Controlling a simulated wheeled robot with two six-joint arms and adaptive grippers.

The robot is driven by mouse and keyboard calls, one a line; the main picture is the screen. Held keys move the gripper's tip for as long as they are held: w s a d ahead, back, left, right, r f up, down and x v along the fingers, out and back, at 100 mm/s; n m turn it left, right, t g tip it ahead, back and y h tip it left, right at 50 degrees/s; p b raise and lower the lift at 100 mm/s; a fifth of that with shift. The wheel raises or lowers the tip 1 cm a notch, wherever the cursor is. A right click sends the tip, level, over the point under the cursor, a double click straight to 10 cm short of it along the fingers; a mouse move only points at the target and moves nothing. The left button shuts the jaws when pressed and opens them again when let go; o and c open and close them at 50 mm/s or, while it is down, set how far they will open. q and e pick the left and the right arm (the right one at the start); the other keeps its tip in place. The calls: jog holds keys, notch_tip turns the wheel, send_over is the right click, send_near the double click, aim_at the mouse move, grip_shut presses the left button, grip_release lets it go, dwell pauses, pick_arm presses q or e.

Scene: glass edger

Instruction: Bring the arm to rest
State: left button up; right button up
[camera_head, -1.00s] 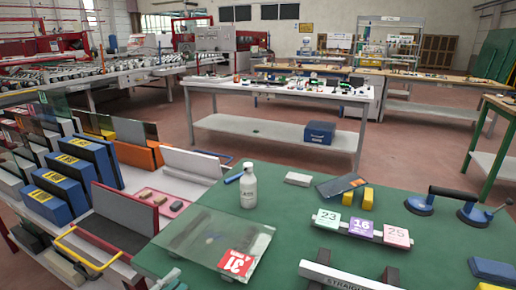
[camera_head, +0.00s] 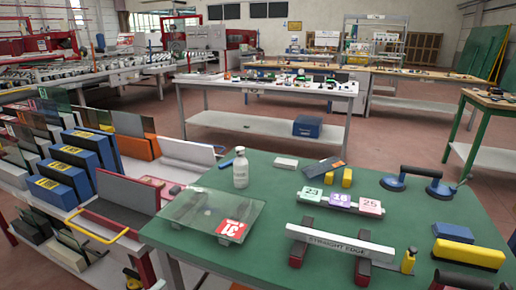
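Neither of my grippers shows in the head view, and I see no part of my arms that I can be sure of. The green-topped table (camera_head: 290,185) stands in front of me. On it, a clear glass sheet with a red label reading 31 (camera_head: 232,228) lies at the left. A white straight edge (camera_head: 340,244) rests across two dark red and black supports. Whether either gripper holds anything cannot be seen.
A white bottle (camera_head: 241,170), two yellow blocks (camera_head: 347,178), numbered tiles (camera_head: 340,200), a double suction lifter (camera_head: 415,182) and a yellow-and-black block (camera_head: 468,254) stand on the table. A glass rack (camera_head: 70,180) is at left. The table's middle is partly clear.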

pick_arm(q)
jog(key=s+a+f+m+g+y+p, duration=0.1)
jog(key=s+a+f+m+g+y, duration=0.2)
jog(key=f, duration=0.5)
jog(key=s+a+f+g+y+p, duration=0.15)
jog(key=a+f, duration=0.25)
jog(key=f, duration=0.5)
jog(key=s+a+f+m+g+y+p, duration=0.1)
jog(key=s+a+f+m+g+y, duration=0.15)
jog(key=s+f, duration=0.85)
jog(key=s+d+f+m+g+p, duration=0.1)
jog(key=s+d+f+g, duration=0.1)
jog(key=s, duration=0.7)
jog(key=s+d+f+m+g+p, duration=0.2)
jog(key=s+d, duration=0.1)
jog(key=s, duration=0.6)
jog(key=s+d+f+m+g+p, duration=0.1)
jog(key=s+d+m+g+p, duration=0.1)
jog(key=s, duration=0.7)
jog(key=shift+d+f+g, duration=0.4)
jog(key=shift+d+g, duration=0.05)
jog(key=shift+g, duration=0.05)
